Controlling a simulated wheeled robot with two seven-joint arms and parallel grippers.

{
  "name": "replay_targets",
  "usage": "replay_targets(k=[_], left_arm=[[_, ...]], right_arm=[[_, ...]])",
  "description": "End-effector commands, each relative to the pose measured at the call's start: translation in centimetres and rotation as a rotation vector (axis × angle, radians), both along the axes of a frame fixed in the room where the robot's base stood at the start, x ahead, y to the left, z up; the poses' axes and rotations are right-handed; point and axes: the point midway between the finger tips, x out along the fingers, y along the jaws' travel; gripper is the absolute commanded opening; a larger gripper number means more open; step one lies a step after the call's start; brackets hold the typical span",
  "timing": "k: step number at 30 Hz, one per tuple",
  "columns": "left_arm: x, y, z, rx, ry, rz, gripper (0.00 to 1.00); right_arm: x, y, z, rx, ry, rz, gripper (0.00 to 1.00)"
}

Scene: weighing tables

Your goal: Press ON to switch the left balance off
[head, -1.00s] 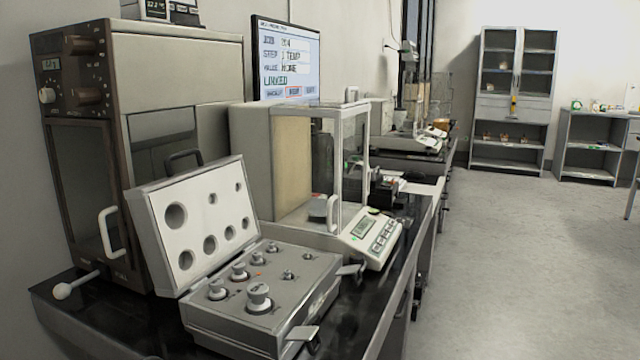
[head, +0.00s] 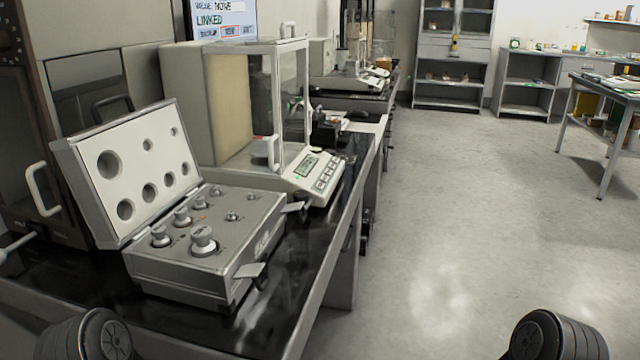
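The nearer balance (head: 302,187), with a glass draft shield (head: 283,105), stands on the black bench top just behind an open weight case. Its sloped front panel has a small display (head: 306,164) and a keypad (head: 326,174). The display looks greenish with dark marks too small to read, and I cannot pick out the ON key. A second balance (head: 352,80) stands farther back on another bench. Neither gripper shows; only dark rounded parts of my arms appear at the bottom left and bottom right, well short of the balance.
The open weight case (head: 180,275) holds several weights near the bench's front edge. A brown-fronted cabinet stands at left, with a monitor (head: 222,18) behind. Grey floor (head: 450,220) is clear on the right. A table (head: 607,90) and shelves (head: 452,60) stand farther away.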

Motion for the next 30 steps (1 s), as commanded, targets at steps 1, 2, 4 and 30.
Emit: replay_targets(k=[1,2,4,30], left_arm=[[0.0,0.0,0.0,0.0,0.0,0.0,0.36],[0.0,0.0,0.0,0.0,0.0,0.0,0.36],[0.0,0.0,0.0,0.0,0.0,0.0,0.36],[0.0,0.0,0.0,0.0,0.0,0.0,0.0]], right_arm=[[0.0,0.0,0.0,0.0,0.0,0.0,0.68],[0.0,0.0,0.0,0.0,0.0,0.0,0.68],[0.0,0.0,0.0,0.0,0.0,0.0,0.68],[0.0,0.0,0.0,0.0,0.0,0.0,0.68]])
